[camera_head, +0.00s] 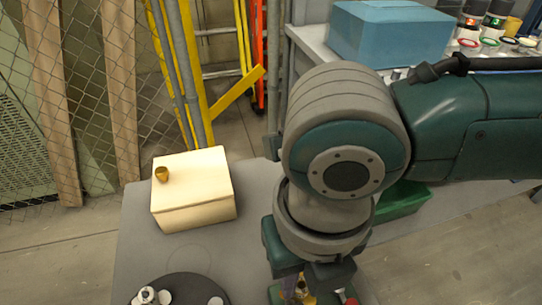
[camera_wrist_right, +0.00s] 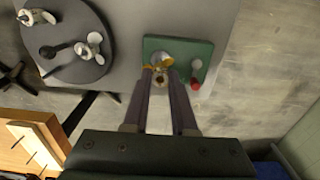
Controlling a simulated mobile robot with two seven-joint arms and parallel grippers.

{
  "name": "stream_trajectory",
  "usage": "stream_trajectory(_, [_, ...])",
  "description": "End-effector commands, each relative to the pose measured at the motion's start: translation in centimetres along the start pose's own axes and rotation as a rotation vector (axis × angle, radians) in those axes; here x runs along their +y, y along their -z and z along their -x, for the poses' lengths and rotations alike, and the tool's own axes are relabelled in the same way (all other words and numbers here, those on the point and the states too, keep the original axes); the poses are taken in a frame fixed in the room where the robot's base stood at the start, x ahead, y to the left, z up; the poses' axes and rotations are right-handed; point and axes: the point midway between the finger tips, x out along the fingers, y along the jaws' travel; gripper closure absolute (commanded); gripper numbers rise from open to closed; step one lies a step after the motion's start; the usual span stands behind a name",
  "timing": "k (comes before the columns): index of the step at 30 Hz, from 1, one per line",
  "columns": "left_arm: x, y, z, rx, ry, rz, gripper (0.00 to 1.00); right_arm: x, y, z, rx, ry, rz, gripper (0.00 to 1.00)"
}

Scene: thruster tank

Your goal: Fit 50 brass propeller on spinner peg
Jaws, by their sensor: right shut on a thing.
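My right gripper (camera_wrist_right: 161,76) points down and is shut on a small brass piece that looks like the brass propeller (camera_wrist_right: 159,61). The propeller is over a green board (camera_wrist_right: 184,47) in the right wrist view. Whether it touches the board or a peg is hidden by the fingers. In the head view my right gripper (camera_head: 306,285) is at the bottom edge, mostly hidden by my wrist, with a bit of brass (camera_head: 302,288) between its parts. I cannot make out the spinner peg. My left gripper is not in view.
A red-tipped piece (camera_wrist_right: 195,83) lies on the green board's right side. A dark round tray (camera_head: 185,290) with several pale and metal pieces is to the left. A blue box (camera_head: 388,35) stands at the back.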

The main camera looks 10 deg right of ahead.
Motion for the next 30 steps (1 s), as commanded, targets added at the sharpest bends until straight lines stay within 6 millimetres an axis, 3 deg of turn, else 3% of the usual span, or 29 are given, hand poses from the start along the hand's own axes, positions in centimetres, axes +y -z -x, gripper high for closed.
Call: stream_trajectory(30, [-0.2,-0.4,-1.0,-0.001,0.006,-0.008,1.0,0.0,0.0,-1.8,0.0,0.0,0.0,1.0])
